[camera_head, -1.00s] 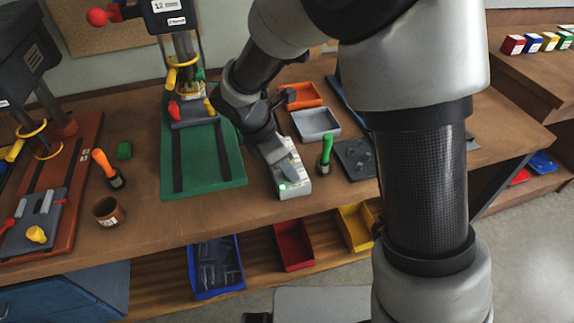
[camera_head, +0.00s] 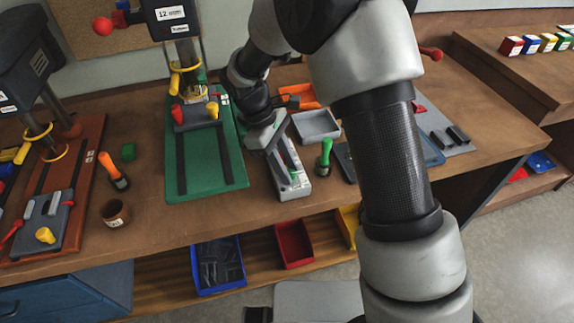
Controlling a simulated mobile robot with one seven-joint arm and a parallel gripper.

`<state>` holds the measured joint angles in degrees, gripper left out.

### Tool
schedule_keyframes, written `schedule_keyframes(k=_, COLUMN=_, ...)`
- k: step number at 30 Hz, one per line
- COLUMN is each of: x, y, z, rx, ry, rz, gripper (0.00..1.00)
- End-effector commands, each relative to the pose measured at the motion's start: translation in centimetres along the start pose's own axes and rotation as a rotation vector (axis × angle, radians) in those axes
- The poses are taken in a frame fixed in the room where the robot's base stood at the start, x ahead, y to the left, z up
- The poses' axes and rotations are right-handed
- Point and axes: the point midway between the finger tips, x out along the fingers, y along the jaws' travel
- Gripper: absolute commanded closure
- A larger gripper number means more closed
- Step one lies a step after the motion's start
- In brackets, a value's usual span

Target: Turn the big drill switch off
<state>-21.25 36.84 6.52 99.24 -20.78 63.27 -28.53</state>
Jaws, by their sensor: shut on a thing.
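A long pale-grey switch box (camera_head: 300,190) with green markings lies on the bench, just right of the green drill base. My gripper (camera_head: 291,165) reaches down over the box from its far end. Its fingers are shut on the switch on top, which they mostly hide. A small green spot shows beside the fingers; I cannot tell if it is a lit lamp. One drill, with a dark head (camera_head: 172,16) labelled 12, stands on a green base (camera_head: 212,178). A second drill (camera_head: 25,60) stands at the left on a red-brown base (camera_head: 82,180).
A green-handled tool (camera_head: 325,157) and a grey tray (camera_head: 317,124) stand close to the box's right. Bins sit on the shelf below.

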Motion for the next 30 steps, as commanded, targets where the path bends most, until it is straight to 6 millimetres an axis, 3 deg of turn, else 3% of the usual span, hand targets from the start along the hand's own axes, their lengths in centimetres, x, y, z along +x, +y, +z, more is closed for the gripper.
schedule_keyframes(k=9, x=-0.13, y=0.17, z=-0.05, rx=0.110, ry=0.003, rz=-0.043, gripper=0.96)
schedule_keyframes(k=25, x=-0.13, y=0.18, z=-0.05, rx=0.131, ry=0.003, rz=-0.052, gripper=0.96)
schedule_keyframes(k=26, x=-0.13, y=0.18, z=-0.05, rx=0.131, ry=0.003, rz=-0.051, gripper=0.71)
schedule_keyframes(k=30, x=-0.09, y=0.16, z=-0.04, rx=0.130, ry=0.002, rz=-0.052, gripper=0.67)
